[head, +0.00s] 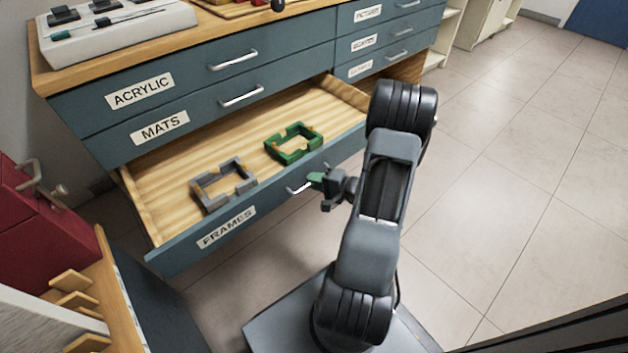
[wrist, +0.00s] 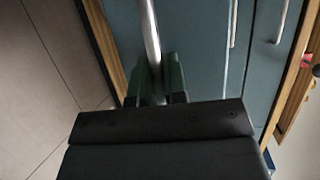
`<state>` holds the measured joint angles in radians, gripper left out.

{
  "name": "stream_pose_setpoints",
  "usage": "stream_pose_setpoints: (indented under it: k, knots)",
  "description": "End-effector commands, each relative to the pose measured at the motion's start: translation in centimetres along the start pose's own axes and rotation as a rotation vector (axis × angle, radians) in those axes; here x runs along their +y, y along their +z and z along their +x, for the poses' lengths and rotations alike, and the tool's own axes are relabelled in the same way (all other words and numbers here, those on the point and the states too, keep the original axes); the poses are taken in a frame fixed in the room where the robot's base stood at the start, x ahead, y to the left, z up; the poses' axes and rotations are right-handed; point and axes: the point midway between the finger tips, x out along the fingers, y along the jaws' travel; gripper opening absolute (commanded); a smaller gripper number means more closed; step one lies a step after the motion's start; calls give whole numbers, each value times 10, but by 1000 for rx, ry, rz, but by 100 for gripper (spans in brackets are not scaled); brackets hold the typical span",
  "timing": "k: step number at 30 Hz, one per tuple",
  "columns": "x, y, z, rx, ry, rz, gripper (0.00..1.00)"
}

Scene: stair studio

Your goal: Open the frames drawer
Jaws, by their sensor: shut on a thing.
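The frames drawer (head: 228,240) is the lowest wide drawer of the blue-grey cabinet, labelled FRAMES. It is pulled well out, and its wooden inside shows. A grey frame (head: 207,198) and a green frame (head: 285,156) lie in it. My gripper (head: 314,181) is at the drawer front, with its green-tipped fingers shut on the metal drawer handle (head: 299,188). In the wrist view the handle (wrist: 151,40) runs between the two fingers (wrist: 160,80). The fingers hide part of the handle.
The MATS drawer (head: 201,117) and ACRYLIC drawer (head: 187,83) above are shut. A red cabinet (head: 38,225) and a wooden rack (head: 100,285) stand at the left. Open tiled floor (head: 500,180) lies to the right.

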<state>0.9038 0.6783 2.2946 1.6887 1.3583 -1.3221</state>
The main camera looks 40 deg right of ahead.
Motion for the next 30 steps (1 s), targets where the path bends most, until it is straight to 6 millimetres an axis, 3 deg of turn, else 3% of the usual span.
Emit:
stream_pose_setpoints:
  k: [4, 5, 7, 17, 20, 30]
  knots:
    - [0, -1, 0, 1, 0, -1, 0]
    - [0, -1, 0, 1, 0, -1, 15]
    - [0, -1, 0, 1, 0, -1, 22]
    - [-1, -1, -6, 4, 0, 0, 22]
    - [-2, -2, -18, 6, 0, 1, 22]
    - [-2, -1, -88, 7, 0, 1, 22]
